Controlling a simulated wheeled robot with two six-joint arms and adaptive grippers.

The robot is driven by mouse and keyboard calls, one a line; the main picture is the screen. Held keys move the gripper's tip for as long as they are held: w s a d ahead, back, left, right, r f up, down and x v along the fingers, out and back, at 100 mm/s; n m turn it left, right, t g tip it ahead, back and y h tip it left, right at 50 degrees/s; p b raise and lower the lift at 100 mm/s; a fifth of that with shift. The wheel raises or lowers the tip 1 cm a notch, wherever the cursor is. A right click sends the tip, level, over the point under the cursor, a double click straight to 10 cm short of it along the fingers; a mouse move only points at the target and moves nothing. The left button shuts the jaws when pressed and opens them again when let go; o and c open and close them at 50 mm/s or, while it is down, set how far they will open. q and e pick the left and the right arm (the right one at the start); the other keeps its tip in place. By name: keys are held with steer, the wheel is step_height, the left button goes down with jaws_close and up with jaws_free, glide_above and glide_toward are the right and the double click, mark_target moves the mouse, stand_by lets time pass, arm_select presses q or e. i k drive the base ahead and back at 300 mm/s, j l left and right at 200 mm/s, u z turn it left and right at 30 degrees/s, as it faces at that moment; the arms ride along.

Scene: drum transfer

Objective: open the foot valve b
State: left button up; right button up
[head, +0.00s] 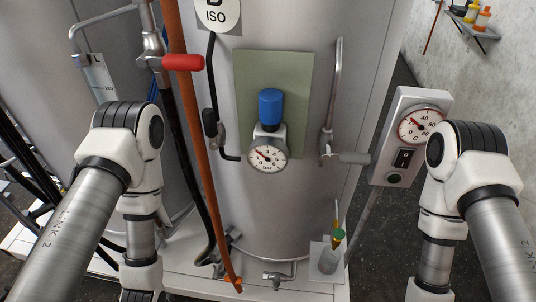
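The steel drum (300,215) with a "B ISO" label (217,12) stands upright in the middle of the head view. At its foot, a small metal tap (278,279) sticks out at the front. Another metal valve fitting (222,262) sits at the foot to the left, by a black hose. I cannot tell for sure which of these is foot valve b, or whether either is open. Both my arms reach down at the left and right sides. Their grippers are below the picture edge, out of view.
A blue-capped gauge (268,154) and side handles project from the drum. A long orange-brown pole (193,120) slants down in front of it. A red-handled valve (182,62) is at upper left. A control box (405,140) stands right.

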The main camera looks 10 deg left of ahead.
mark_target(216, 276)
steer(key=u, duration=0.7)
